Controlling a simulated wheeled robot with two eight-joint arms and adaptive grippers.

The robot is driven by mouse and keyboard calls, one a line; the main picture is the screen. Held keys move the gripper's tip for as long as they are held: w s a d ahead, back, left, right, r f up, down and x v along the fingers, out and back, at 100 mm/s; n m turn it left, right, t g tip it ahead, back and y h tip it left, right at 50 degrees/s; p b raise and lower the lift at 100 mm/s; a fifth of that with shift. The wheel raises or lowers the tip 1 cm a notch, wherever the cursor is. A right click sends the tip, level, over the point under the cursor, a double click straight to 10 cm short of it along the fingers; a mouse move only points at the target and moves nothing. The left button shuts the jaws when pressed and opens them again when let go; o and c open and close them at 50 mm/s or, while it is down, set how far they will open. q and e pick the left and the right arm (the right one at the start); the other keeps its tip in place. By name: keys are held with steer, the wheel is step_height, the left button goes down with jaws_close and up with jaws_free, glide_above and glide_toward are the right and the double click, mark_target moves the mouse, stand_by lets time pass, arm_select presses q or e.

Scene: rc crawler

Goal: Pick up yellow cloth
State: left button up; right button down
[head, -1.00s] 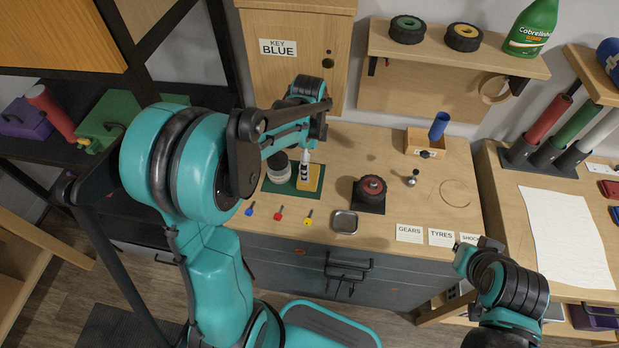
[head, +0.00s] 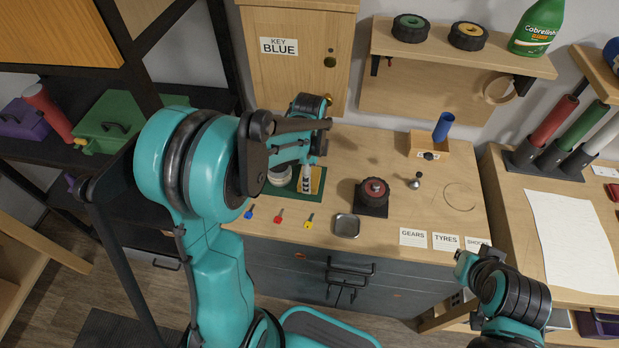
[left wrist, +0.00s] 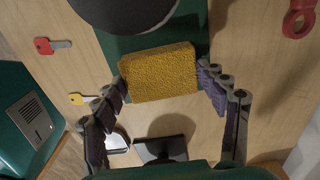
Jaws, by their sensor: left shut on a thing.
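The yellow cloth (left wrist: 160,74) is a thick rough-textured block in the left wrist view, over the dark green mat (left wrist: 188,28). In the head view only a strip of the cloth (head: 317,178) shows beside my left fingers, on the right part of the mat (head: 331,193). My left gripper (left wrist: 163,83) is shut on the cloth, one finger at each short side; it also shows in the head view (head: 307,182). I cannot tell whether the cloth is clear of the mat. My right gripper (head: 467,262) is low at the right, and its fingers are unclear.
A round pale jar (head: 280,173) stands close left of the cloth. Blue (head: 249,212), red (head: 279,216) and yellow (head: 309,221) keys lie in front. A small metal tray (head: 346,226) and a dark block with a wheel (head: 373,197) stand to the right.

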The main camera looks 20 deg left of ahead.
arm_select(q)
steer(key=shift+r, duration=0.15)
steer(key=shift+r, duration=0.35)
steer(key=r, duration=0.1)
steer(key=r+p, duration=0.2)
steer(key=r, duration=0.1)
steer(key=shift+s+d, duration=0.1)
steer(key=shift+d, duration=0.2)
steer(key=s+d+r+p, duration=0.2)
steer(key=d+r, duration=0.4)
steer(key=d, duration=0.4)
steer(key=shift+s+d+p, duration=0.35)
steer(key=shift+s+p, duration=0.05)
steer(key=shift+p, duration=0.4)
steer(key=shift+o, duration=0.7)
steer(key=shift+c, duration=0.6)
